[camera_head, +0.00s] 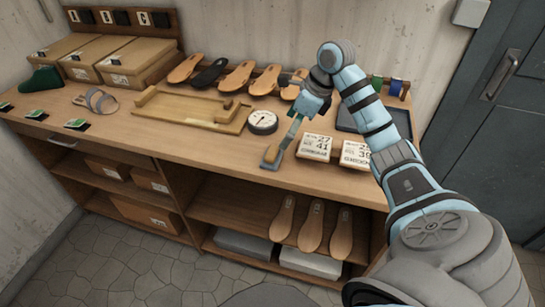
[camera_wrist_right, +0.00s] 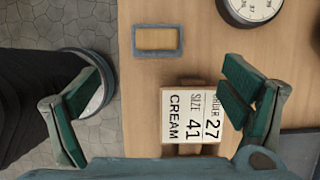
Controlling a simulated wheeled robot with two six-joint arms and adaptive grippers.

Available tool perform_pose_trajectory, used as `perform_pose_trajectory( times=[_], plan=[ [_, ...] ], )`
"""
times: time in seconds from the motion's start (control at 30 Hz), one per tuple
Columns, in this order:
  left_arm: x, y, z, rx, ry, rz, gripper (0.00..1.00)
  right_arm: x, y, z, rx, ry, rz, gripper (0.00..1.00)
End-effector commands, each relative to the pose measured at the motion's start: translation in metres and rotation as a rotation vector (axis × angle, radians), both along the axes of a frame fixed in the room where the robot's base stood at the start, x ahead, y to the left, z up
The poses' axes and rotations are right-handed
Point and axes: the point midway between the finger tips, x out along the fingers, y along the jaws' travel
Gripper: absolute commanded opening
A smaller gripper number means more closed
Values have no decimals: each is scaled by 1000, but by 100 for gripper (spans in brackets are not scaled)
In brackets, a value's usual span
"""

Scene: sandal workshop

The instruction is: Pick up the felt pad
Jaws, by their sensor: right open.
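A small tan rectangle with a grey-blue rim (camera_head: 272,155) lies near the bench's front edge; it also shows top centre in the right wrist view (camera_wrist_right: 158,40). I take it for the felt pad, but cannot tell whether the tan middle is felt or bare wood inside a frame. My right gripper (camera_head: 305,105) is above the bench, close to it. In the right wrist view the gripper (camera_wrist_right: 160,105) has its fingers spread wide, with nothing held between them. My left gripper is not in view.
Size cards (camera_head: 314,147) lie right of the rimmed rectangle; one shows between my fingers in the wrist view (camera_wrist_right: 190,115). A round dial (camera_head: 262,121) and a wooden tray (camera_head: 165,114) are behind. Sandal soles (camera_head: 237,77) line the back.

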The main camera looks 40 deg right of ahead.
Motion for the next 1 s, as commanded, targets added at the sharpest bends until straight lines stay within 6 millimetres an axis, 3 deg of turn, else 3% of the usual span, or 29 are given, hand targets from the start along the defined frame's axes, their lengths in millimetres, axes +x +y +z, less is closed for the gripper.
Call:
perform_pose_trajectory(
  times=[0.1, 0.5, 0.77, 1.0],
  plan=[
    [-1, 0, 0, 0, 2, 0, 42, 9, 9, -29, 5, 3, 2, 92],
    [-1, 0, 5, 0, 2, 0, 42, 33, 29, -88, 7, 0, 2, 92],
    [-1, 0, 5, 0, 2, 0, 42, 36, 30, -96, 3, -3, 3, 92],
    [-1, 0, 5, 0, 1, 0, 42, 36, 30, -95, 3, -3, 3, 53]
  ],
)
